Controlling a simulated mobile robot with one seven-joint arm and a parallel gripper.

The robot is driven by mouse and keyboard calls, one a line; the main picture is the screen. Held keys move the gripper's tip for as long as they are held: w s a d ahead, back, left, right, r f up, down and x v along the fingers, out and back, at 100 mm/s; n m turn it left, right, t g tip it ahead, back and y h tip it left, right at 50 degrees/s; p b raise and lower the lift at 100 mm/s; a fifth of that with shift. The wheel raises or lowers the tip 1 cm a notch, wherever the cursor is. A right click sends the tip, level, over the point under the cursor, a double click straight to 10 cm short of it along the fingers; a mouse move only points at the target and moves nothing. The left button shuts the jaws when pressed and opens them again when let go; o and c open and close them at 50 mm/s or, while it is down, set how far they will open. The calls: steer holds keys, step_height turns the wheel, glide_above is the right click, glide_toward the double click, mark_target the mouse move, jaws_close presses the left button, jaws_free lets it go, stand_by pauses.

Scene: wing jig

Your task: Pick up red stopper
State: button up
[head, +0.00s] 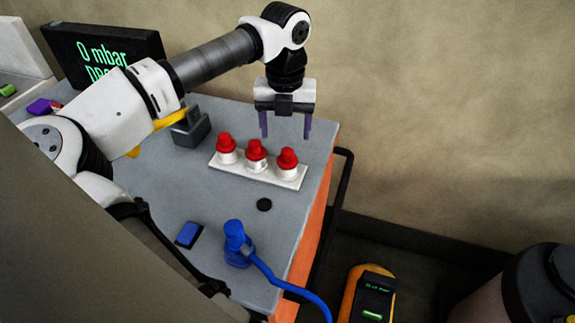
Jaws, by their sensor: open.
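Three red stoppers stand upright in a row on a white base plate (259,171) on the grey table: a left one (225,142), a middle one (256,149) and a right one (287,158). Each red top sits on a white collar. My gripper (286,134) points down with its two fingers apart and nothing between them. It hangs above and around the right end of the row, near the middle and right stoppers. I cannot tell its exact height or depth relative to them.
A blue fitting with a hose (235,243), a small blue block (189,234) and a black disc (264,204) lie in front of the row. A grey holder (190,128) stands left. A black display (100,50) is at the back. The table's right edge is close.

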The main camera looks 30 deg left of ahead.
step_height(320, 180, down, 8)
steer(key=b, duration=0.2)
steer(key=shift+w+d+b, duration=0.15)
steer(key=shift+b, duration=0.15)
steer(key=shift+r, duration=0.1)
steer(key=c, duration=1.1)
steer(key=shift+o, duration=0.2)
step_height(320, 180, up, 19)
steer(key=p, duration=0.8)
step_height(320, 180, up, 4)
glide_above(287, 151)
